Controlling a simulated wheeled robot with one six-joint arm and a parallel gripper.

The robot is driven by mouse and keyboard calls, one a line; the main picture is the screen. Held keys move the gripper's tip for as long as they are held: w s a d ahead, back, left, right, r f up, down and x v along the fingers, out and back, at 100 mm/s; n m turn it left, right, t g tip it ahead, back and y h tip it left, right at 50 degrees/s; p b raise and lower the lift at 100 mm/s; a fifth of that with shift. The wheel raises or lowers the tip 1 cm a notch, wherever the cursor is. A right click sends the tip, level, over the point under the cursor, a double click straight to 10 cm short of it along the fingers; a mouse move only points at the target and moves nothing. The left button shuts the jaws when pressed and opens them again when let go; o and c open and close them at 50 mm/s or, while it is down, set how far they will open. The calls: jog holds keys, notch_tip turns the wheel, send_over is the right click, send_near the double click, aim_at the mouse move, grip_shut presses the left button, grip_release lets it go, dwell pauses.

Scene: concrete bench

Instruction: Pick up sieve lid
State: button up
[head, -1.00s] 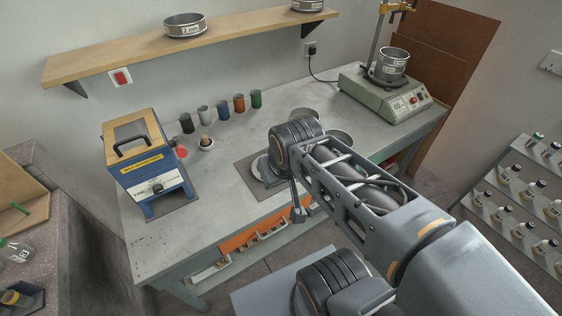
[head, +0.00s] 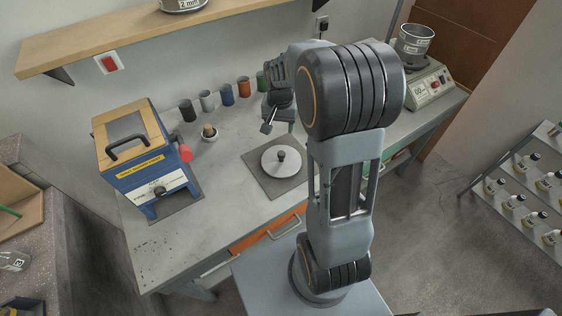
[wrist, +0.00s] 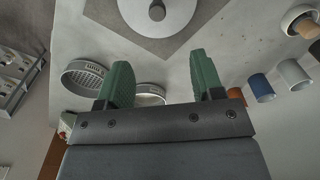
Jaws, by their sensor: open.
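The sieve lid (head: 281,168) is a round, pale metal disc with a dark knob in its middle. It lies flat on a dark square mat (head: 259,178) on the bench. In the wrist view the lid (wrist: 175,18) is at the top edge, partly cut off, with its knob showing. My gripper (head: 268,122) is above the bench, behind the lid in the head view and apart from it. In the wrist view my gripper (wrist: 162,78) has its two green fingers spread wide with nothing between them.
A blue machine (head: 151,177) is on the left, a shaker (head: 430,86) on the right. Perforated sieves (wrist: 86,76) lie near my fingers in the wrist view.

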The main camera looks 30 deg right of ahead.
send_over(281, 153)
jog(key=shift+m, duration=0.3)
notch_tip(281, 153, down, 10)
jog(key=shift+w+r+p, duration=0.1)
jog(key=shift+r+p, duration=0.15)
jog(key=shift+p, duration=0.05)
jog(key=shift+f+p, duration=0.7)
jog(key=shift+f, duration=2.4)
jog(key=shift+c, duration=0.4)
jog(key=c, duration=1)
jog(key=shift+r, duration=0.1)
